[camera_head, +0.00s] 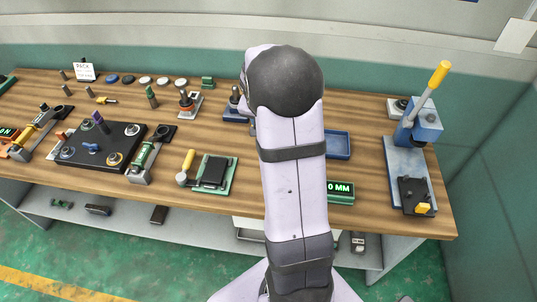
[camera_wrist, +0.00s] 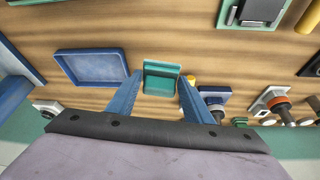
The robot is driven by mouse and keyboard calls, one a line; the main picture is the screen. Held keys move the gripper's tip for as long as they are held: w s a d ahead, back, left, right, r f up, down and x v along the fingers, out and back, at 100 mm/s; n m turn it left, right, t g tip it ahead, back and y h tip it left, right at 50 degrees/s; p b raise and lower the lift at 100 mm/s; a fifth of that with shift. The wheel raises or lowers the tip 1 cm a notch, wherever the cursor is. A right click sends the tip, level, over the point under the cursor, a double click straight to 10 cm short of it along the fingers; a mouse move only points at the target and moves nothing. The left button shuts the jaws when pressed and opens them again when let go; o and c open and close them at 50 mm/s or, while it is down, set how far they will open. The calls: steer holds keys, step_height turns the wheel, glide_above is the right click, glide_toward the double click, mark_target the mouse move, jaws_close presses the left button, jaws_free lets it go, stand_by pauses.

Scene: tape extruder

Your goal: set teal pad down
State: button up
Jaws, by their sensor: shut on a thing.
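The teal pad (camera_wrist: 161,84) is a small teal block with a raised lip, seen between my fingertips in the wrist view. My gripper (camera_wrist: 160,75) has two blue fingers, one on each side of the pad, and is shut on it. The wooden bench top lies beyond the pad; I cannot tell whether the pad touches it. In the head view my own arm hides the gripper and the pad.
A blue tray (camera_wrist: 90,67) lies left of the pad in the wrist view; its edge also shows in the head view (camera_head: 338,145). A green readout (camera_head: 340,190) and a blue lever press (camera_head: 418,130) stand right of my arm. A green-based fixture (camera_head: 226,180) stands left.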

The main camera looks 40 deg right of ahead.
steer(key=shift+w+r+n+t, duration=0.15)
steer(key=shift+n+t, duration=0.15)
steer(key=shift+n, duration=0.6)
steer(key=shift+f+p, duration=0.4)
steer(key=shift+f, duration=4.7)
steer(key=shift+f+b, duration=0.15)
steer(key=shift+b, duration=0.25)
steer(key=o, duration=1)
steer(key=shift+r, duration=0.2)
